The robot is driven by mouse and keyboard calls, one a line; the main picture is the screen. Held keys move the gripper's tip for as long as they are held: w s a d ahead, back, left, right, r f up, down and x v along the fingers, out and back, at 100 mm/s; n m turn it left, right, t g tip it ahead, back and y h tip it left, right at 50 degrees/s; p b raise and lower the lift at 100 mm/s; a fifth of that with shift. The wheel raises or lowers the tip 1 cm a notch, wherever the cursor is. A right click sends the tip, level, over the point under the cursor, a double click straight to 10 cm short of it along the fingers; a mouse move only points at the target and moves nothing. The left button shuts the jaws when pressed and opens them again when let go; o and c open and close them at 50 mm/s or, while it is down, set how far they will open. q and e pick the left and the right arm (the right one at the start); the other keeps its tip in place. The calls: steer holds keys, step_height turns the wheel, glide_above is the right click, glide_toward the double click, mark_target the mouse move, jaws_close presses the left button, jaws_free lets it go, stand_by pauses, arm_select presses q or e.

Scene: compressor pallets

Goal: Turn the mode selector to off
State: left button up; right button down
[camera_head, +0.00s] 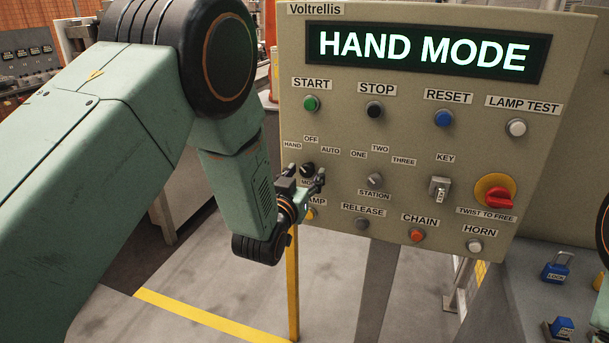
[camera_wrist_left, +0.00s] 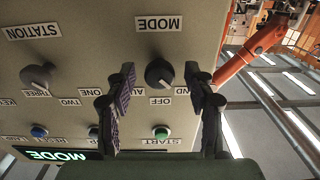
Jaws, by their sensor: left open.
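The mode selector (camera_head: 308,169) is a small black knob at the left of the beige control panel, below the labels HAND, OFF and AUTO. The panel display (camera_head: 424,49) reads HAND MODE. In the left wrist view, which is upside down, the knob (camera_wrist_left: 159,73) appears between the two spread fingers of the gripper (camera_wrist_left: 160,68). Neither finger visibly touches it; the exact depth gap is hard to tell. My right gripper is not in view.
The grey station selector (camera_head: 375,180) is right of the mode knob. START, STOP, RESET and other buttons surround them. A red twist-to-free knob (camera_head: 499,198) sits at lower right. A yellow post (camera_head: 293,285) stands below the panel. Blue padlocks (camera_head: 555,268) are at the right.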

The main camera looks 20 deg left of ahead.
arm_select(q)
steer(key=shift+d, duration=0.1)
steer(key=shift+w, duration=0.1)
steer(key=shift+c, duration=0.8)
steer(key=c, duration=0.5)
jaws_close()
